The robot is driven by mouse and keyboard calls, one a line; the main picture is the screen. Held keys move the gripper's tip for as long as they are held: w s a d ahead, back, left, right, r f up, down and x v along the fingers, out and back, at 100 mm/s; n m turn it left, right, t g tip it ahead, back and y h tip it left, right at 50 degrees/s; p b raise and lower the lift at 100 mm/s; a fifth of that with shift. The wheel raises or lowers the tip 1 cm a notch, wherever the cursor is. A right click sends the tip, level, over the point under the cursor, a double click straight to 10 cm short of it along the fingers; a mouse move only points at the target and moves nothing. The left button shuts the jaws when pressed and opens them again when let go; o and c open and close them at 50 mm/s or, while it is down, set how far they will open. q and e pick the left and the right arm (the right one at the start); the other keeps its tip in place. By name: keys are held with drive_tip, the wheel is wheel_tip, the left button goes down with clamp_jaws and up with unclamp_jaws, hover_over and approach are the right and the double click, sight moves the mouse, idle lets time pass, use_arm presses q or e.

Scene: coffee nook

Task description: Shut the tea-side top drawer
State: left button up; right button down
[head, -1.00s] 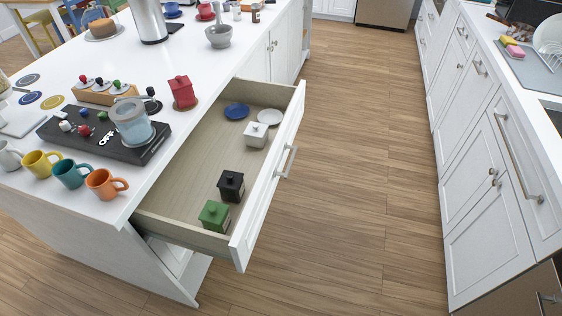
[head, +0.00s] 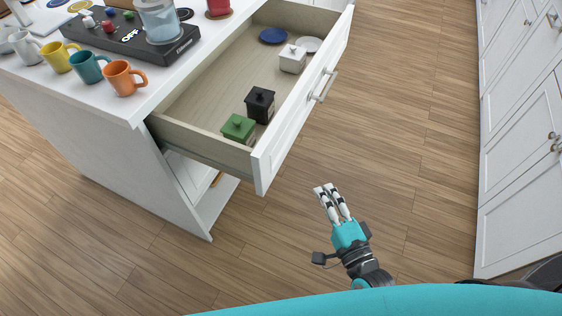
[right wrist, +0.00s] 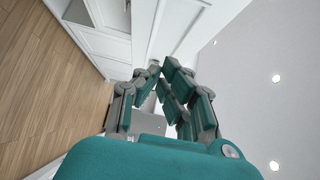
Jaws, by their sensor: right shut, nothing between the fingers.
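The open drawer (head: 262,160) sticks out from the white island in the head view, pulled well out. Its white front carries a metal bar handle (head: 324,85). Inside are a green canister (head: 238,129), a black canister (head: 260,104), a white canister (head: 292,60), a blue plate (head: 273,36) and a white plate (head: 308,44). My right gripper (head: 331,188) is shut and empty, to the right of the drawer front's near end and apart from it. It also shows in the right wrist view (right wrist: 165,75), which does not show the drawer clearly. My left gripper is not in view.
On the island top (head: 165,92) stand several mugs, including an orange mug (head: 124,78), and a black tray (head: 135,45) with a glass vessel (head: 160,20). White cabinets (head: 525,150) line the right side. Wooden floor (head: 400,140) lies clear between them.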

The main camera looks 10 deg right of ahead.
approach(286, 141)
drive_tip(key=w+d, duration=0.2)
drive_tip(key=w, duration=0.1)
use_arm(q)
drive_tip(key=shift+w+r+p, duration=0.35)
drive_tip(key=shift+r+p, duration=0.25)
use_arm(e)
drive_tip(key=shift+w+a, duration=0.45)
drive_tip(key=shift+a, duration=0.3)
drive_tip(key=shift+w+a, duration=0.4)
drive_tip(key=shift+a, duration=0.4)
drive_tip(key=shift+r, duration=0.1)
